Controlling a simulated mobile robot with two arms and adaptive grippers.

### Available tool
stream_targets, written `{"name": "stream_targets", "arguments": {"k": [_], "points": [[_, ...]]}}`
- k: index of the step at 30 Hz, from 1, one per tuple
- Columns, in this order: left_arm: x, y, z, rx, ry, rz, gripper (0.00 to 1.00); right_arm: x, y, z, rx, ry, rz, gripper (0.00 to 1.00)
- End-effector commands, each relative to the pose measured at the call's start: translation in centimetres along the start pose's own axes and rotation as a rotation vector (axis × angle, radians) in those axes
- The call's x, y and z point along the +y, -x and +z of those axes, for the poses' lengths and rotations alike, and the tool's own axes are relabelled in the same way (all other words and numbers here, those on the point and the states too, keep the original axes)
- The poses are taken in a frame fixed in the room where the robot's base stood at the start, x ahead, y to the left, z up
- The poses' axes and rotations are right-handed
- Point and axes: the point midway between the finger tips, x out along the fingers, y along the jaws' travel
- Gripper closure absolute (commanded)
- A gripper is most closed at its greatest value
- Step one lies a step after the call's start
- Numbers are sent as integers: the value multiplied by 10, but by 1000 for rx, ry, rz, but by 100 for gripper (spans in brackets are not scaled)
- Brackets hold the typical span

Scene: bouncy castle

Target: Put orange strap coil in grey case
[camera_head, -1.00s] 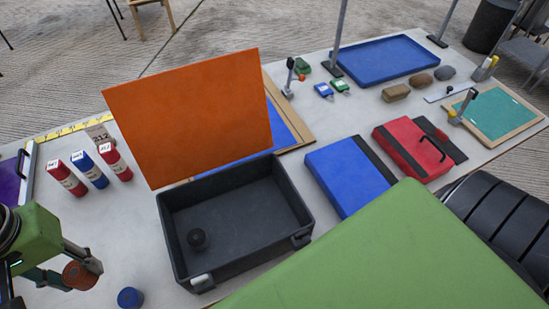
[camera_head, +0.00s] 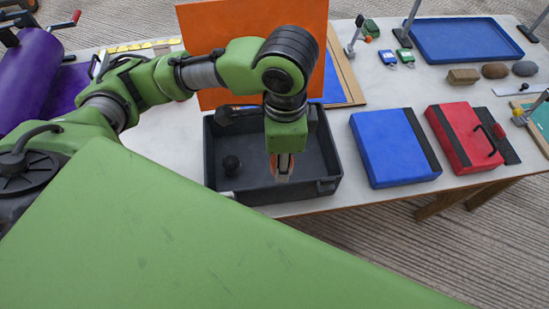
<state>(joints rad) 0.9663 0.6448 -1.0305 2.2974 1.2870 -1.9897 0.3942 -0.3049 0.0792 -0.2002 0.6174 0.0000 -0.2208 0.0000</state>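My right gripper is not in view.
An orange panel (camera_head: 215,60) stands upright behind the case. A blue flat case (camera_head: 390,150) and a red case (camera_head: 460,135) lie to the right. A blue tray (camera_head: 465,40) is at the back right. A purple roll (camera_head: 25,80) is at the left.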

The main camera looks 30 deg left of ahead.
Motion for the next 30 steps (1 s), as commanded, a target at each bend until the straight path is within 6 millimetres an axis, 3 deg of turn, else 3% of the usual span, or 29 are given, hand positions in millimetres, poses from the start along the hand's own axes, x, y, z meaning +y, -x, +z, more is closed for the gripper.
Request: {"name": "stream_targets", "arguments": {"k": [6,14,17,26,30], "points": [[28,-9,-17,10,-477,-7,90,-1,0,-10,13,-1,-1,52],[33,-15,-24,13,-690,-12,90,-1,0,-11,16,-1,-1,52],[17,-22,-26,10,-693,-11,90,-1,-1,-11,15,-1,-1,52],[-56,-55,-40,9,-689,-12,90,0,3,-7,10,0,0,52],[-75,-84,-44,11,-693,-9,90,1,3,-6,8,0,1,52]]}}
